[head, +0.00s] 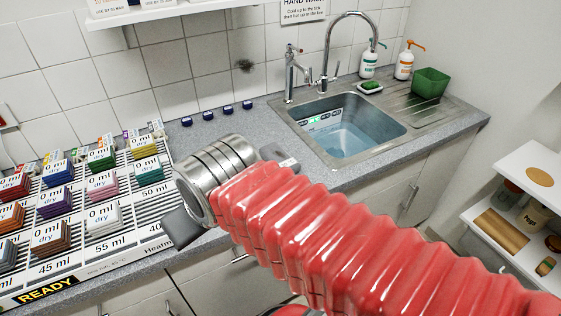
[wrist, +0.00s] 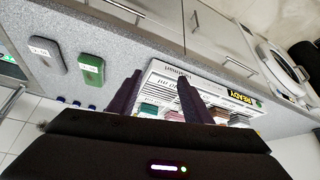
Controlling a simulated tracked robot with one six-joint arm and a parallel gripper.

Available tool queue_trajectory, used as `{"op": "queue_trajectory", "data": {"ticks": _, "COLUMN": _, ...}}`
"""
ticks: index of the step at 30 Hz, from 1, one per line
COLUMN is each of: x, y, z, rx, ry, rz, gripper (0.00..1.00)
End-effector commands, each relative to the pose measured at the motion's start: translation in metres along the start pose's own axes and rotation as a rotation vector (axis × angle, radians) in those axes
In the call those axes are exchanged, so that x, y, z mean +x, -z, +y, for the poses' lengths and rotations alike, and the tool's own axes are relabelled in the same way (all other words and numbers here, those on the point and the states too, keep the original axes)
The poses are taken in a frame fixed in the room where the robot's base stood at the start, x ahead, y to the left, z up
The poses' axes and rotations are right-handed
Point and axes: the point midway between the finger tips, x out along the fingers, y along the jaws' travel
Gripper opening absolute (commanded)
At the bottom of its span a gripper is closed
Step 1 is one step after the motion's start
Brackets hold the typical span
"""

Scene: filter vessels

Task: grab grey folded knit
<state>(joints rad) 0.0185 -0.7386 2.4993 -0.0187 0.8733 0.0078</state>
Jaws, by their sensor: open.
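The grey folded knit (wrist: 47,55) lies flat on the speckled counter at the upper left of the wrist view, with a white label on top. In the head view a small labelled grey end (head: 288,161), probably the same knit, shows beside the sink, mostly hidden behind my arm. My gripper (wrist: 158,78) is open and empty, its two dark fingers apart. It hangs over the counter, to the right of the knit in the wrist view.
A green folded piece (wrist: 90,68) lies beside the grey knit, on the gripper's side. A rack (head: 125,238) of labelled coloured stacks fills the counter's left. The sink (head: 340,130) with its tap is at the right. Several blue caps (head: 208,115) line the back.

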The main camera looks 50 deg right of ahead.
Motion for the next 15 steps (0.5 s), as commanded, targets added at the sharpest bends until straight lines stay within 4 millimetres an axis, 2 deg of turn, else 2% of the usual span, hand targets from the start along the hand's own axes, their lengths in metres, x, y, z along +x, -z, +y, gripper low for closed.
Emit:
{"op": "queue_trajectory", "data": {"ticks": 5, "x": 0.016, "y": 0.02, "z": 0.04, "rx": 0.049, "ry": -0.103, "rz": 0.053, "gripper": 0.58}}
{"op": "queue_trajectory", "data": {"ticks": 15, "x": 0.045, "y": 0.063, "z": 0.163, "rx": 0.108, "ry": -0.353, "rz": 0.218, "gripper": 0.82}}
